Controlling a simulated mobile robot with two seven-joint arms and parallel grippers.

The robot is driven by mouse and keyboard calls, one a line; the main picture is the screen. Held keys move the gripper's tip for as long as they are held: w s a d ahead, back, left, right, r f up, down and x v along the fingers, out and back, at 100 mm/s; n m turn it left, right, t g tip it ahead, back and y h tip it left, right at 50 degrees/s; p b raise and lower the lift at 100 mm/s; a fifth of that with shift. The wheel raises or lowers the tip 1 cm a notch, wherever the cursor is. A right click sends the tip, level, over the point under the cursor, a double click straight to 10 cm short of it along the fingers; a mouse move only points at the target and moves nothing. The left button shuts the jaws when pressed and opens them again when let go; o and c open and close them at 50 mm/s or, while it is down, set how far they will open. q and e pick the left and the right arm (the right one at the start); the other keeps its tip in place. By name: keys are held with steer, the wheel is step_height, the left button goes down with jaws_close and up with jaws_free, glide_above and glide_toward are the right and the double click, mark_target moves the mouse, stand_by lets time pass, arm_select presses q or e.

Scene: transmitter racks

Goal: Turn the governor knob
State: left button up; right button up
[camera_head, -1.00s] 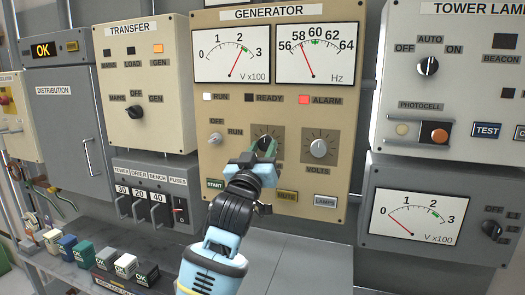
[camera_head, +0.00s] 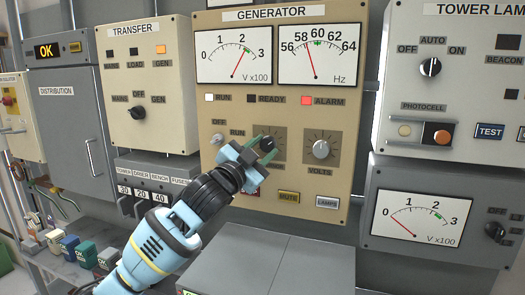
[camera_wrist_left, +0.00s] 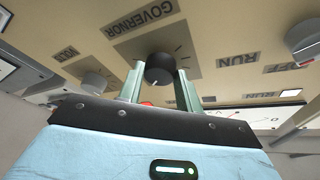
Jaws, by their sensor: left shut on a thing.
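The governor knob (camera_head: 268,143) is a dark round knob on the beige generator panel (camera_head: 345,190), below the row of lamps. My left gripper (camera_head: 263,148) reaches up to it from the lower left, its forearm tilted. Its green fingers stand on either side of the knob and are shut on it. In the left wrist view the knob (camera_wrist_left: 160,68) sits between the fingertips, with the GOVERNOR label (camera_wrist_left: 140,18) beside it. The gripper covers part of the knob's plate in the head view. My right gripper is not in view.
The VOLTS knob (camera_head: 321,149) is close to the right. The RUN/OFF switch (camera_head: 217,138) is to the left. MUTE (camera_head: 289,197) and LAMPS (camera_head: 327,202) buttons lie below. The red ALARM lamp (camera_head: 307,100) is lit. A grey box top (camera_head: 290,255) lies under the panel.

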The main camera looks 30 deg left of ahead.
arm_select(q)
steer(key=shift+m+g+h, duration=0.3)
steer(key=shift+m+h, duration=0.1)
steer(key=shift+m, duration=0.6)
steer(key=o, duration=1)
steer(key=v, duration=0.8)
steer(key=shift+b, duration=0.35)
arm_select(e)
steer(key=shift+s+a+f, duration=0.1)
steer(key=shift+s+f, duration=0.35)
arm_select(q)
steer(key=shift+r, duration=0.1)
